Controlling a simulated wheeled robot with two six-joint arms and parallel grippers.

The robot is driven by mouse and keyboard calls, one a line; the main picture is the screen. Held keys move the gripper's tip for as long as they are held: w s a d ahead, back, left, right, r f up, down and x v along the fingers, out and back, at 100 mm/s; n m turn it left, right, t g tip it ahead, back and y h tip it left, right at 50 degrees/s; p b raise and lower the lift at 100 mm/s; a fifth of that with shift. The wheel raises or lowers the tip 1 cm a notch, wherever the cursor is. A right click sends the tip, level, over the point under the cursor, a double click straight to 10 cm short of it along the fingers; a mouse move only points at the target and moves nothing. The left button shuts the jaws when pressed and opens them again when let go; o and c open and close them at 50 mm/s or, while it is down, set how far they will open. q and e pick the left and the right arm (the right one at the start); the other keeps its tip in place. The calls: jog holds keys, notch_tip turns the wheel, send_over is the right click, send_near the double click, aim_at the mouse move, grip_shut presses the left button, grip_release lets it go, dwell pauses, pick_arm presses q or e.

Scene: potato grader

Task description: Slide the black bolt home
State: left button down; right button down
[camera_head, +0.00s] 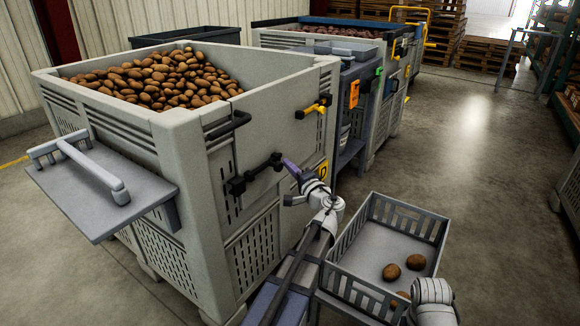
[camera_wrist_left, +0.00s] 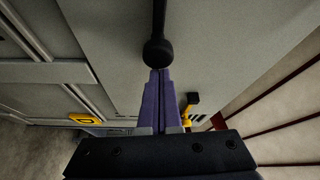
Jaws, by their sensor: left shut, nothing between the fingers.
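The black bolt (camera_head: 256,173) is mounted on the side of the large grey potato bin (camera_head: 190,165), below a black handle. In the left wrist view its dark rod ends in a round black knob (camera_wrist_left: 158,52) right at the fingertips. My left gripper (camera_head: 287,163) has purple fingers, shut with nothing between them, at the right end of the bolt. In the left wrist view the shut fingertips (camera_wrist_left: 159,72) meet the knob's edge; I cannot tell whether they press on it. The far end of the bolt is out of that view. My right gripper is not in view.
A black handle (camera_head: 228,125) and a yellow handle (camera_head: 314,107) stick out from the bin above the bolt. A grey crate (camera_head: 398,214) with a few potatoes stands at the right. A grey shelf (camera_head: 95,190) juts out left.

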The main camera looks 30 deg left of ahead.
pick_arm(q)
jog(key=s, duration=0.5)
jog(key=shift+a, duration=0.2)
send_near(274, 167)
jog(key=d, duration=0.1)
jog(key=w+d, duration=0.2)
jog(key=d, duration=0.1)
jog(key=shift+r, duration=0.2)
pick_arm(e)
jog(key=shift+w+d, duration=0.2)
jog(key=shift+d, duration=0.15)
pick_arm(q)
jog(key=shift+w, duration=0.1)
